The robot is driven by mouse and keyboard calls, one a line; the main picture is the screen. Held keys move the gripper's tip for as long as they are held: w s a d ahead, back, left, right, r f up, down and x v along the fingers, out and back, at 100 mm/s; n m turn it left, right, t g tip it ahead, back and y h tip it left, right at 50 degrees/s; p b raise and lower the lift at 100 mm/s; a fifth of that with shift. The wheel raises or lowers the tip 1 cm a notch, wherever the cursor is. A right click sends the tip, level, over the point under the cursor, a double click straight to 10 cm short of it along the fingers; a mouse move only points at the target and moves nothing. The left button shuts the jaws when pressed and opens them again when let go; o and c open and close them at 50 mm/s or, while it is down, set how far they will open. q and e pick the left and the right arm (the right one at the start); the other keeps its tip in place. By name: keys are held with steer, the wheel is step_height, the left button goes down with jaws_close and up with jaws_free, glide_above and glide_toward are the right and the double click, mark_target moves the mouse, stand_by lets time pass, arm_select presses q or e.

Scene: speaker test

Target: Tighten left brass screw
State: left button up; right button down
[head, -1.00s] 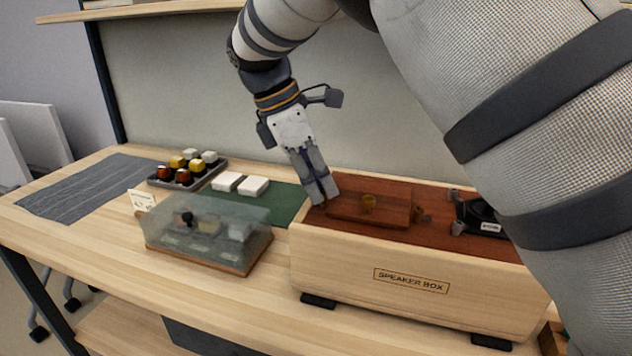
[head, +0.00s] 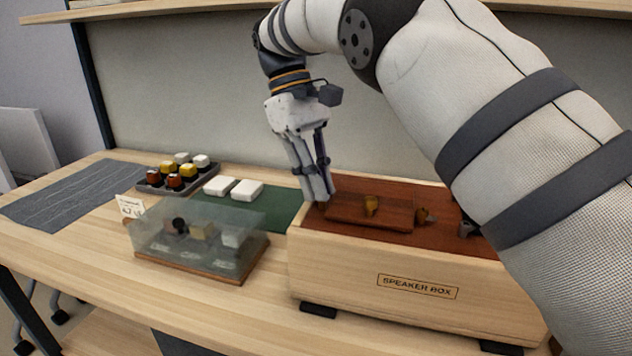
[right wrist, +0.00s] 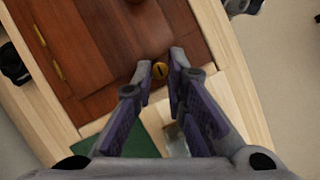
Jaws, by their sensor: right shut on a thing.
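My left gripper is not in view.
A clear-covered case (head: 190,262) stands left of the box. Behind it are a tray (head: 150,181) of several coloured blocks, two white blocks (head: 247,190) and a green mat (head: 272,215). A grey mat (head: 70,190) lies at far left. My right arm covers the box's right end.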

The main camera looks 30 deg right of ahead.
steer(key=m+y, duration=0.1)
steer(key=m, duration=0.2)
steer(key=shift+d+m, duration=0.15)
steer(key=shift+m, duration=0.15)
steer(key=m+y, duration=0.1)
steer(key=m, duration=0.2)
steer(key=shift+d+r+m+y, duration=0.1)
steer(key=shift+d+m+y, duration=0.05)
steer(key=shift+m+y, duration=0.2)
steer(key=m+y+p, duration=0.1)
steer(key=m, duration=0.2)
steer(key=m+t+y+p, duration=0.1)
steer(key=m, duration=0.2)
steer(key=shift+s+d+t, duration=0.15)
steer(key=shift+s+t, duration=0.05)
steer(key=shift+t, duration=0.1)
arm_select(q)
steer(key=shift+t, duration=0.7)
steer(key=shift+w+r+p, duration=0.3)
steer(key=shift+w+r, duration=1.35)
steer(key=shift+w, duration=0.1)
arm_select(e)
steer(key=shift+s+m+t+y, duration=0.1)
steer(key=shift+m+t+y, duration=0.4)
steer(key=shift+m, duration=1.15)
steer(key=shift+m+h, duration=0.25)
steer(key=shift+m, duration=0.05)
steer(key=c, duration=1.6)
jaws_free()
